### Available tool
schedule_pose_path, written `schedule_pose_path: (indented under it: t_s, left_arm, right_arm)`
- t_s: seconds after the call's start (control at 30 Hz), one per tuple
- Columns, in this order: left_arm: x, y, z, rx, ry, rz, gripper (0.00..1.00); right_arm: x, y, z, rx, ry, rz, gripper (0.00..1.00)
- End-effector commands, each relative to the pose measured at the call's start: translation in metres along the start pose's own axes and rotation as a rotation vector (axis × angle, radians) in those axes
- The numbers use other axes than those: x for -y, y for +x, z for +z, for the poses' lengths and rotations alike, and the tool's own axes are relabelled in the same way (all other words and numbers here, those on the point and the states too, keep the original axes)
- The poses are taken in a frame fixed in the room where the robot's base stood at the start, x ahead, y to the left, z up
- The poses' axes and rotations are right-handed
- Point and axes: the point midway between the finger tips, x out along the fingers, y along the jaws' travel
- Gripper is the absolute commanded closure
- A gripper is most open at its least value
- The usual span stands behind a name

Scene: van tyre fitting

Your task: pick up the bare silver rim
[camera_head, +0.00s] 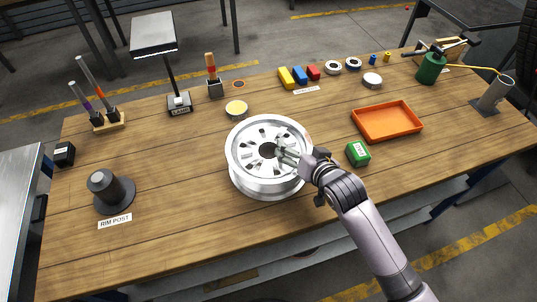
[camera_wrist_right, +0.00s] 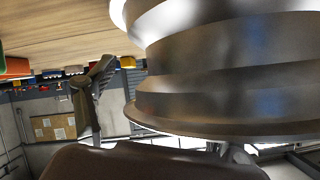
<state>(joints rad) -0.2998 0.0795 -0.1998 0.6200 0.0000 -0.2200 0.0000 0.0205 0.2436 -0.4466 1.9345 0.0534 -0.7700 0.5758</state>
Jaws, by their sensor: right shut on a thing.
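The bare silver rim (camera_head: 252,180) is at the middle of the wooden bench in the head view, with its face and bolt holes upward. It fills much of the right wrist view (camera_wrist_right: 225,70). My right gripper (camera_head: 287,154) reaches in from the lower right to the rim's centre and right side and is shut on it. One finger (camera_wrist_right: 95,95) shows beside the rim in the wrist view; the exact contact is hidden. I cannot tell whether the rim rests on the bench or is slightly raised. My left gripper is not in view.
The dark rim post (camera_head: 112,190) stands at the bench's left. An orange tray (camera_head: 387,122) and green box (camera_head: 358,153) lie to the right. Bare wood (camera_head: 185,165) lies between post and rim.

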Motion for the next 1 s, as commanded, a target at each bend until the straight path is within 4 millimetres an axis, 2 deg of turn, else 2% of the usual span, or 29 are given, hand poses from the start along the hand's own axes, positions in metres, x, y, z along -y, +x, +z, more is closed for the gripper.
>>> schedule_pose_path:
  t_s: [0.13, 0.57, 0.77, 1.0]
  left_arm:
    - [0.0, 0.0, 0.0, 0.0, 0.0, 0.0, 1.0]
    - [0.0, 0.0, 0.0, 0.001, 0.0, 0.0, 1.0]
    - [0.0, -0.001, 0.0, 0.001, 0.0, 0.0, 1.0]
    - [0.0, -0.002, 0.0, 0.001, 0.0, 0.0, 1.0]
  right_arm:
    - [-0.003, 0.0, 0.001, 0.003, -0.002, 0.006, 0.86]
    - [0.003, -0.004, -0.01, -0.006, 0.001, 0.0, 0.86]
    - [0.013, -0.018, -0.035, -0.011, 0.001, -0.004, 0.86]
    - [0.034, -0.048, -0.087, -0.015, 0.0, -0.006, 0.86]
